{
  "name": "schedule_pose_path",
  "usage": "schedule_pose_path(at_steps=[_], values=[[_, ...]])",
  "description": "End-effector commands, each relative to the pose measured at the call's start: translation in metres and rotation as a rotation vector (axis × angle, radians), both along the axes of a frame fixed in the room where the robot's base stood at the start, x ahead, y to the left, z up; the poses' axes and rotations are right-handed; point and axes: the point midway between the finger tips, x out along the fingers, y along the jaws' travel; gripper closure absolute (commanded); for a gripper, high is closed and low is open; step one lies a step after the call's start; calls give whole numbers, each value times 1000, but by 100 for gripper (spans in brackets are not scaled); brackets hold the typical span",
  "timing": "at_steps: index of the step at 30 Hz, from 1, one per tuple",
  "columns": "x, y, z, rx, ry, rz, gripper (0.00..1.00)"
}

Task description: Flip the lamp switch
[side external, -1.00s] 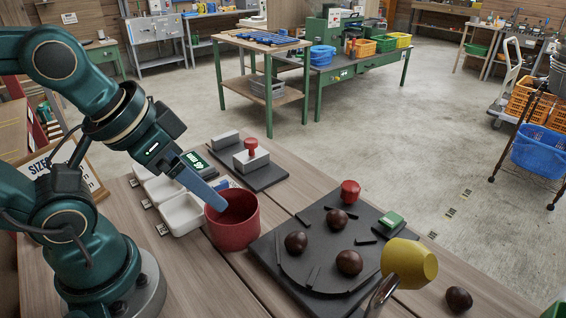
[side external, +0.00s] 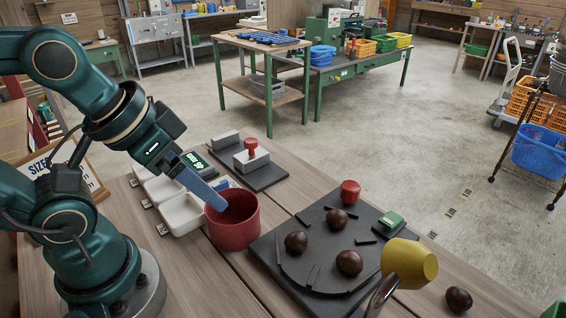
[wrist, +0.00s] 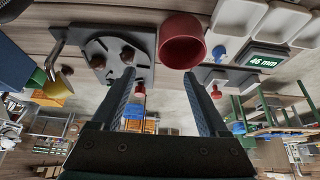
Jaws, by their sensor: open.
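A yellow cup-shaped piece (side external: 408,263) on a shiny curved stem stands at the front right of the table and looks like a lamp head; it also shows at the left of the wrist view (wrist: 64,82). I cannot tell which part is its switch. A small green-topped block (side external: 392,220) and a red knob (side external: 350,192) sit at the edges of a dark board. My gripper (wrist: 159,75) is open and empty, its fingers apart. In the side view its fingertips (side external: 222,205) appear at the red pot (side external: 233,236), well left of the yellow piece.
The dark board (side external: 318,292) holds several brown chestnuts. One chestnut (side external: 459,299) lies on the wood at right.

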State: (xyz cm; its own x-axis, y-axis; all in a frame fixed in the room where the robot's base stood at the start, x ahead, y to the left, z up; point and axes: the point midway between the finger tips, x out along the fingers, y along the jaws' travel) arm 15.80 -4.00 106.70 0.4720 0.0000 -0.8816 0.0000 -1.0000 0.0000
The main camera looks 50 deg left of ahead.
Motion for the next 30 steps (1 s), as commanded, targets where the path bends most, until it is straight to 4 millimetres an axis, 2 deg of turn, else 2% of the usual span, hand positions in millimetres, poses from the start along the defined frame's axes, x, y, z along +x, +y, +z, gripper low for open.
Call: schedule_pose_path(at_steps=[7, 8, 9, 13, 14, 17, 22, 27, 30], values=[[0, 0, 0, 0, 0, 0, 22], [0, 0, 0, 0, 0, 0, 30], [0, 0, 0, -1, 0, 2, 45], [1, 1, 2, -18, -7, 47, 95], [5, 3, 7, -22, -27, 69, 100], [23, 8, 28, -33, -83, 133, 100], [66, 6, 62, -49, -143, 194, 100], [109, -9, 82, -61, -177, 211, 100], [134, -22, 87, -67, -191, 209, 100]])
